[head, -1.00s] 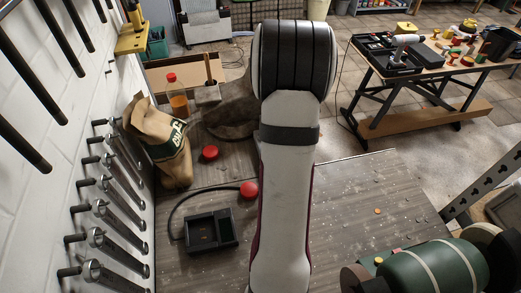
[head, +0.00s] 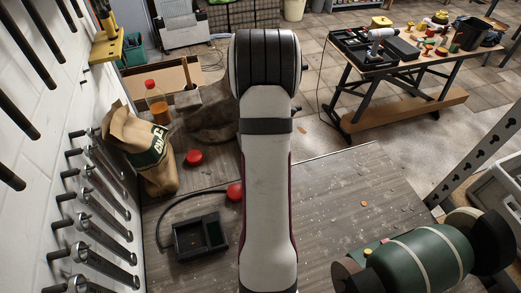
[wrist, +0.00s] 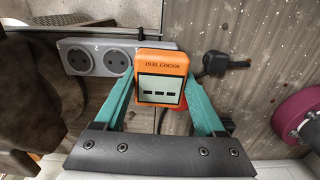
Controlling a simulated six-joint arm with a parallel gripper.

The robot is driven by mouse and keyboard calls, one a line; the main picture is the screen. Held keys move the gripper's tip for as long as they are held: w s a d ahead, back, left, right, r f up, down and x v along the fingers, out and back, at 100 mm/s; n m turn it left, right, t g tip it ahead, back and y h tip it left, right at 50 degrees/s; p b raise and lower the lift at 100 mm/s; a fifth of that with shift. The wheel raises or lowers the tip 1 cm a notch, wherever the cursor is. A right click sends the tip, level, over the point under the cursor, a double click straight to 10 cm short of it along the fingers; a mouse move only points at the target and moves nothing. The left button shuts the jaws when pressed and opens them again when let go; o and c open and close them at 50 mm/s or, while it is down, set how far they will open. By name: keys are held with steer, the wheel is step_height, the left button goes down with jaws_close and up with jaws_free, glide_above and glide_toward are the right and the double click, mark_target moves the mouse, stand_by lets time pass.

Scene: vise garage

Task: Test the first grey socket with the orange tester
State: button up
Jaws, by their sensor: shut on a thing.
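The orange tester (wrist: 174,60), with a pale display showing dashes, is between the teal fingers of my gripper (wrist: 160,82) in the wrist view. My gripper is shut on it. A grey socket strip (wrist: 73,68) lies just left of and beyond the tester. Two round sockets show on it, a left socket (wrist: 80,60) and a right socket (wrist: 116,61). The tester overlaps the strip's right end in the picture, so anything there is hidden. I cannot tell whether tester and strip touch. In the head view my arm hides the gripper, tester and strip.
A black tray (head: 177,243), red round pieces (head: 193,157), a paper bag (head: 145,160) and an orange bottle (head: 157,105) are left of my arm. A green grinder (head: 420,260) stands at right. A black plug (wrist: 220,65) lies right of the tester. The bench right of my arm is mostly clear.

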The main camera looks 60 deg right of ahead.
steer(key=shift+w+d+f, duration=0.15)
steer(key=shift+f, duration=0.3)
steer(key=shift+w+d+f, duration=0.1)
steer(key=shift+d+f, duration=0.05)
steer(key=shift+f, duration=0.3)
steer(key=shift+f, duration=0.55)
stand_by(1.2)
steer(key=o, duration=1.2)
steer(key=shift+o, duration=0.2)
step_height(320, 180, up, 16)
steer(key=shift+f, duration=0.1)
